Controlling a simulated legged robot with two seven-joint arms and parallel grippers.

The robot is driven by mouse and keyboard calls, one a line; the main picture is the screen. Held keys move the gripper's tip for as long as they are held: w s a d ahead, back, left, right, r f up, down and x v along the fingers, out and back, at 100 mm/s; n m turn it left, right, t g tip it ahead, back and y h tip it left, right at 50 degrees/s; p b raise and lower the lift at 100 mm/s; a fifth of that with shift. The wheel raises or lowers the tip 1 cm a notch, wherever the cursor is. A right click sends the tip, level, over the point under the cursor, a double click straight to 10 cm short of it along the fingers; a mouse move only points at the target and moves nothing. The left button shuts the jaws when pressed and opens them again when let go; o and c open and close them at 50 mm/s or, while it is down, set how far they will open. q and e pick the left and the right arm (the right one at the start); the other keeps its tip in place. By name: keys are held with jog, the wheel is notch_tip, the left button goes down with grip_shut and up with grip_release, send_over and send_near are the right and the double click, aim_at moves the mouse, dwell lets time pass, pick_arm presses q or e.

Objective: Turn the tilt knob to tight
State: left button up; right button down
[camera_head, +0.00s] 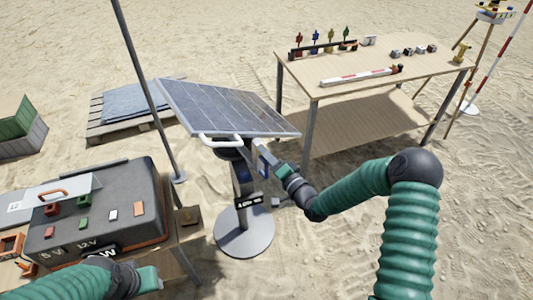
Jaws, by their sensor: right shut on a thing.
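A tilted solar panel (225,107) with a white handle (220,141) stands on a dark post (243,185) with a round grey base (244,231). My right gripper (264,158) reaches in from the right to the post's head, just under the panel's lower edge. It is shut on what appears to be the tilt knob, which the fingers and panel edge mostly hide. A small dark label plate with white marks (249,201) sits lower on the post. My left gripper (155,281) is low at the left by the battery case, away from the panel; its fingers are too unclear to read.
A dark case (100,217) with small coloured blocks stands on a table at left. A thin dark pole (146,85) rises beside the panel. A wooden table (400,72) with small items is at back right. A pallet (112,128) lies behind. Sand is open between.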

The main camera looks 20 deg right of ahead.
jog(key=shift+d+f+m, duration=0.1)
jog(key=shift+d+m, duration=0.05)
jog(key=shift+m, duration=1.25)
jog(key=c, duration=1.1)
grip_release()
jog(key=shift+o, duration=0.2)
jog(key=shift+s, duration=0.1)
jog(key=v, duration=1.6)
jog(key=shift+s, duration=0.3)
jog(key=shift+d, duration=0.15)
